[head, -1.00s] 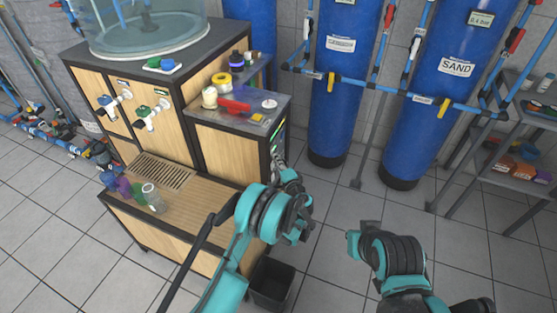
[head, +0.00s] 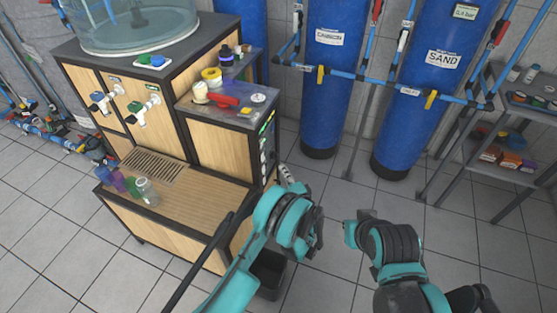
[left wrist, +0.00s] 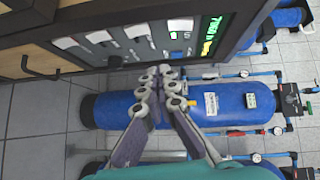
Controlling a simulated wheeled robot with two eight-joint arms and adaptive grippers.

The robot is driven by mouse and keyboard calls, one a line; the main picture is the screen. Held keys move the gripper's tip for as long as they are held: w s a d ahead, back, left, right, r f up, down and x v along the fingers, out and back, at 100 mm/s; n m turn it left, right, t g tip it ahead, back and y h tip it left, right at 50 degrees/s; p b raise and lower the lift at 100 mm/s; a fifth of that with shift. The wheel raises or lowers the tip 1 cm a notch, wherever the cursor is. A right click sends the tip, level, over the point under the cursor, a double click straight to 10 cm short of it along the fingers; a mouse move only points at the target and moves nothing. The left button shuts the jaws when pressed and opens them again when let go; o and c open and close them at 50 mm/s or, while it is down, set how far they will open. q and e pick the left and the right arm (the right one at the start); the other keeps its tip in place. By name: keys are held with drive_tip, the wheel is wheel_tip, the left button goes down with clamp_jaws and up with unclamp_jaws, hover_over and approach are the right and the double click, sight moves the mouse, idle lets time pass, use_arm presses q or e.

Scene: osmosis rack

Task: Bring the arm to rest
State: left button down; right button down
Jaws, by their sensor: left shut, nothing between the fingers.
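My left gripper (head: 285,174) is beside the right side of the wooden cabinet in the head view, mostly hidden behind my teal left arm (head: 282,222). In the left wrist view its fingers (left wrist: 168,84) are together at the tips with nothing between them. They are in front of the cabinet's control panel (left wrist: 150,40) with its green display. I cannot tell how far apart they and the panel are. My right arm (head: 390,250) is bent at the lower right of the head view. Its gripper does not show.
The wooden cabinet (head: 222,148) carries a water tank, valves and small items. Colored cups and a clear jar (head: 147,191) stand on its lower shelf. A dark bin (head: 268,275) is below my left arm. Blue filter tanks (head: 420,95) and a shelf (head: 510,105) stand behind. Floor at right is clear.

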use_arm(q)
drive_tip(key=shift+s+d+f, duration=0.15)
drive_tip(key=shift+s+d, duration=0.15)
drive_tip(key=shift+s, duration=0.5)
drive_tip(key=w+a+r+n+g, duration=0.1)
drive_tip(key=a+r+n+g, duration=0.25)
drive_tip(key=a+r, duration=0.6)
drive_tip(key=s+a+r+n+g+h, duration=0.1)
drive_tip(key=s+a+r+n+g, duration=0.2)
drive_tip(key=s+a+r, duration=0.5)
drive_tip(key=s+a+r+n+g+h, duration=0.1)
drive_tip(key=s+a+r+n+h, duration=0.1)
drive_tip(key=s, duration=1)
drive_tip(key=s+a+r+n+g+h, duration=0.1)
drive_tip(key=s+r+n+h, duration=0.1)
drive_tip(key=s, duration=1.1)
drive_tip(key=shift+s+a+n+h, duration=0.35)
drive_tip(key=shift+n+h, duration=0.35)
drive_tip(key=shift+n, duration=0.35)
drive_tip(key=shift+w+r, duration=0.1)
